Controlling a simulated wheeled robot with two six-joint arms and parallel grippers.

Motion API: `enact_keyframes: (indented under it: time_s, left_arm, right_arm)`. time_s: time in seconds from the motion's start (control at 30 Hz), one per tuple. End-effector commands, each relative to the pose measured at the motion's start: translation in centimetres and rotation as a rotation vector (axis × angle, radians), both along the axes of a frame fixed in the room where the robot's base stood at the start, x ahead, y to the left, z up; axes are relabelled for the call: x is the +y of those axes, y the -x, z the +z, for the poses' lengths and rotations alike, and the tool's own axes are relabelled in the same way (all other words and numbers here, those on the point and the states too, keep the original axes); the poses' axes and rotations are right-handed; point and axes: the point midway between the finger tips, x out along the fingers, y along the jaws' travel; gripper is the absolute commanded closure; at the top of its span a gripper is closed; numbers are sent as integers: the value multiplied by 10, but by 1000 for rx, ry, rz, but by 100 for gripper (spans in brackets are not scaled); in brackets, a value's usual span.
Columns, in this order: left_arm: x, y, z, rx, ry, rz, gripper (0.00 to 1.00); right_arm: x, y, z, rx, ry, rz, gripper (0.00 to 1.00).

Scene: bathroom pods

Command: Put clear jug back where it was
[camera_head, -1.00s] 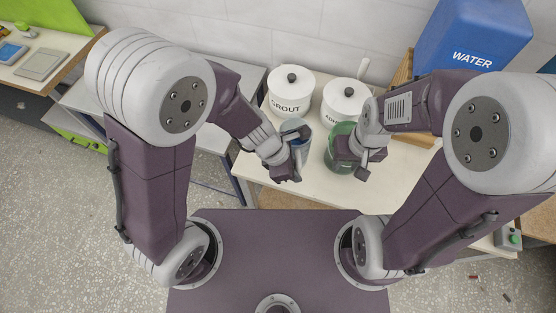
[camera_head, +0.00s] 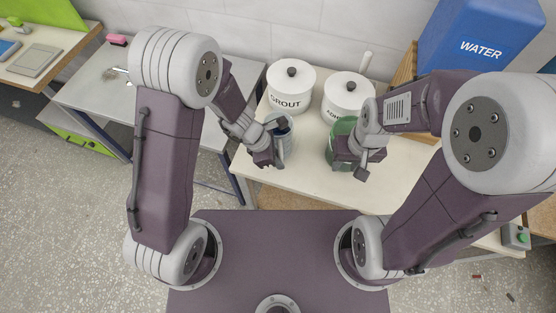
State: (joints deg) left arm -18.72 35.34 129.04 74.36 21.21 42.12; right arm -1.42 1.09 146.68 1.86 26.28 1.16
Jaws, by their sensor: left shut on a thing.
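The clear jug (camera_head: 286,143) is a bluish see-through vessel at the left part of the white table. My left gripper (camera_head: 272,157) is shut on the clear jug at its near side and hides part of it. Whether the jug touches the table I cannot tell. My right gripper (camera_head: 353,160) is at a green container (camera_head: 340,132) to the right and covers much of it. Its fingers are too hidden to show whether they are open or shut.
A white GROUT pot (camera_head: 290,88) and a second white lidded pot (camera_head: 346,97) stand behind. A blue WATER container (camera_head: 480,45) is at back right. The white table (camera_head: 315,180) is bare in front. A grey table (camera_head: 95,90) stands to the left.

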Motion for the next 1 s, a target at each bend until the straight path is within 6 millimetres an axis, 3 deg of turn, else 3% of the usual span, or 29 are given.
enact_keyframes:
  time_s: [0.2, 0.23, 0.3, 0.63, 0.73, 1.0]
  left_arm:
    - [0, 0, -4, -1, 1, -1, 100]
    - [0, 0, -3, 0, 0, 0, 80]
    - [0, 0, -3, 0, 0, 0, 64]
    - [0, 0, 2, 0, 0, 0, 64]
    - [5, 0, 18, -2, 1, 2, 64]
    - [32, 2, 84, -5, 1, 2, 64]
  right_arm:
    - [0, 0, -5, 0, 0, 0, 64]
    - [0, 0, -4, 0, 0, 0, 64]
    - [0, 0, -3, 0, 0, 0, 64]
    - [0, 0, 2, 0, 0, 0, 64]
    - [0, 0, 11, 0, 0, 0, 64]
    - [0, 0, 44, 0, 0, 0, 64]
